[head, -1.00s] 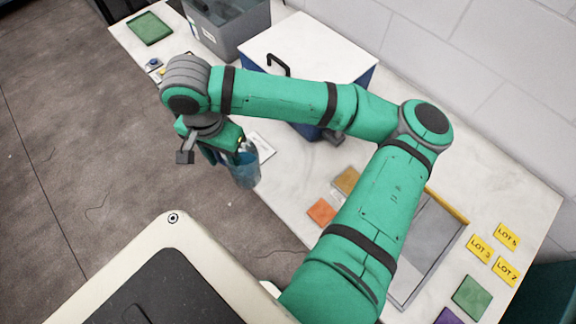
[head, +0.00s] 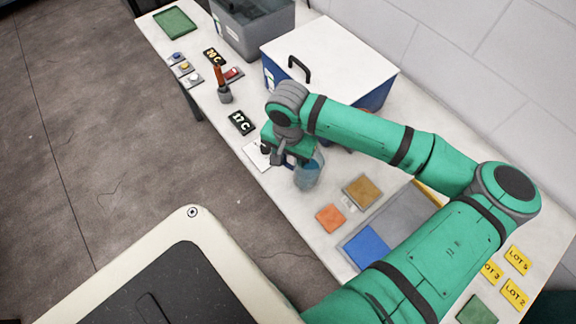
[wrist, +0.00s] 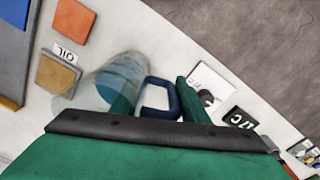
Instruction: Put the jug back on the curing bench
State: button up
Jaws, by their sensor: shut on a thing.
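The jug (head: 308,174) is clear with blue liquid inside. My gripper (head: 295,157) is shut on it; in the wrist view the fingers of my gripper (wrist: 155,100) are at its dark blue handle (wrist: 160,95). The jug's clear body also shows in the wrist view (wrist: 118,82). In the head view it appears over the white bench top (head: 298,204), near the front edge. I cannot tell whether its base touches the bench. My wrist partly hides the handle in the head view.
Orange (head: 329,217) and brown (head: 363,190) tiles and a grey tray with a blue tile (head: 366,247) lie to the right. A blue box with a white lid (head: 330,50) stands behind. A dark "17 C" sign (head: 241,122) and a orange-handled tool (head: 222,85) are left.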

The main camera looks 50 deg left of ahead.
jog(key=shift+s+f, duration=0.1)
jog(key=shift+f, duration=1.15)
jog(key=shift+f, duration=0.1)
jog(key=o, duration=1.5)
jog(key=shift+c, duration=0.2)
notch_tip(320, 180, up, 12)
